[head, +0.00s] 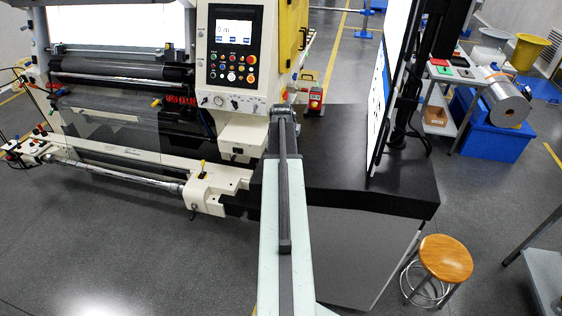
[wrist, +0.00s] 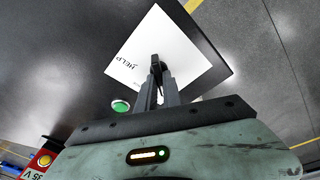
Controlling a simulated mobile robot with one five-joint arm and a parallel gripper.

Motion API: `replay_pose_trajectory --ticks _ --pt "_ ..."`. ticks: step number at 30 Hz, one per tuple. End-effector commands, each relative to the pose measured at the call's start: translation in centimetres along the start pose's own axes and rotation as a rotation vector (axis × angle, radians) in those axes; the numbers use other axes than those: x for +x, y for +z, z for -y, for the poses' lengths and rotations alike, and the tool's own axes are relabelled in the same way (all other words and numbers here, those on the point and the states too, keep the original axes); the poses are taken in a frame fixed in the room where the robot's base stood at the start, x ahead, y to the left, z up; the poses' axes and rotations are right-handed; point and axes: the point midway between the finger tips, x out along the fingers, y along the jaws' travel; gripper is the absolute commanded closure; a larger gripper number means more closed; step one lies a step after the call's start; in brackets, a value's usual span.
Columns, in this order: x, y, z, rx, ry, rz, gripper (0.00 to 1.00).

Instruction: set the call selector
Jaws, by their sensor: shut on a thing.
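My gripper (wrist: 158,80) is shut on a small black knob, the call selector (wrist: 156,62), in the wrist view. The knob stands up from a white plate (wrist: 170,45) marked "HELP". The fingers cover part of the knob, and I cannot tell its set position. A round green button or lamp (wrist: 120,106) sits left of the fingers. In the head view my arm reaches forward over the dark table, and I cannot make out the knob there.
The machine's control panel (head: 232,55) with a lit screen stands left of my arm. The dark table (head: 385,190) has bare surface to the right. A wooden stool (head: 446,258) stands at front right.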

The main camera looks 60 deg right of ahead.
Motion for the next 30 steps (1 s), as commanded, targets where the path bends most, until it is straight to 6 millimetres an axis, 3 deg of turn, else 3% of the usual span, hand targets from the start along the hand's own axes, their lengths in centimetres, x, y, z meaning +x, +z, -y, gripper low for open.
replay_pose_trajectory --ticks 22,25,30 --pt "0.01 0.02 -0.01 -0.087 -0.023 0.001 1.0" --pt "0.01 0.03 -0.02 -0.087 -0.023 0.001 0.68" --pt "0.0 0.04 -0.04 -0.086 -0.022 0.001 0.68"
